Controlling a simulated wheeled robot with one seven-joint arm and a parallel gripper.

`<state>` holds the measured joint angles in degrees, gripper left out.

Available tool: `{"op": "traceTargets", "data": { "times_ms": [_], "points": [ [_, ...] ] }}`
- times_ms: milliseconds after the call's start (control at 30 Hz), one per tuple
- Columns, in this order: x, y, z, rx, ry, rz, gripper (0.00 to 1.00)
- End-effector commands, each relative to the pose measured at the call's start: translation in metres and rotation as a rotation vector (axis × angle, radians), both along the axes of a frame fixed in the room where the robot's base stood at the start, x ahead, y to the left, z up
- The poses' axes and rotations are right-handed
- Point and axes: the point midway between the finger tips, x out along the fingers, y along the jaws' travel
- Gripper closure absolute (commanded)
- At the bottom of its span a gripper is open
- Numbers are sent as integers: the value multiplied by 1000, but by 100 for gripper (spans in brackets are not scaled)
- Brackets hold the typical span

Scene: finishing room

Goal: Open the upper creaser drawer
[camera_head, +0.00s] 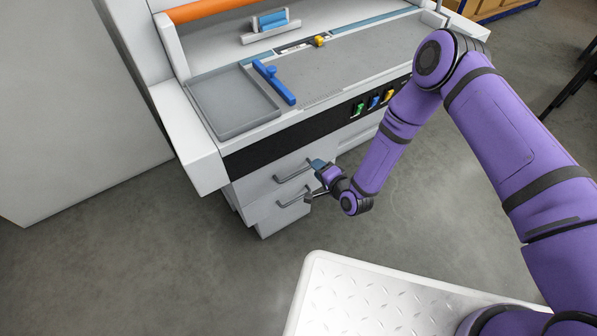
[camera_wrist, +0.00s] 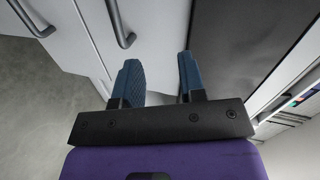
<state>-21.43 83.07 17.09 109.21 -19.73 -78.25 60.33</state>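The creaser (camera_head: 330,75) is a light grey machine with a black front panel. Below the panel are an upper drawer (camera_head: 252,187) and a lower drawer (camera_head: 262,215), each with a grey bar handle. The upper handle (camera_head: 291,176) also shows in the wrist view (camera_wrist: 121,28); the lower handle (camera_wrist: 30,20) is at that view's left edge. My gripper (camera_head: 317,165), with blue fingers, is at the right end of the upper handle in the head view. In the wrist view my gripper (camera_wrist: 159,68) is open, with no handle between its fingers. The upper drawer looks shut.
A grey tray (camera_head: 232,100) and a blue bar (camera_head: 274,82) lie on the creaser top. Coloured switches (camera_head: 374,102) sit on the front panel. A white cabinet (camera_head: 70,110) stands at left. The floor before the drawers is clear. A white tread-plate platform (camera_head: 370,300) is in front.

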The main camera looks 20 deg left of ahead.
Motion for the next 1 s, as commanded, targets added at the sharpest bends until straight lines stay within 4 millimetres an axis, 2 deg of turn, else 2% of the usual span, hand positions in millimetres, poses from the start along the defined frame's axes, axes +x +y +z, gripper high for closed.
{"op": "traceTargets", "data": {
  "times_ms": [33,200,400,567,1000],
  "points": [
    [-14,1,-16,28,19,-7,63],
    [-45,2,-46,114,52,-34,63],
    [-57,2,-57,153,64,-48,63],
    [-48,13,-60,154,62,-47,63],
    [-2,67,-74,154,63,-48,63]
  ]
}}
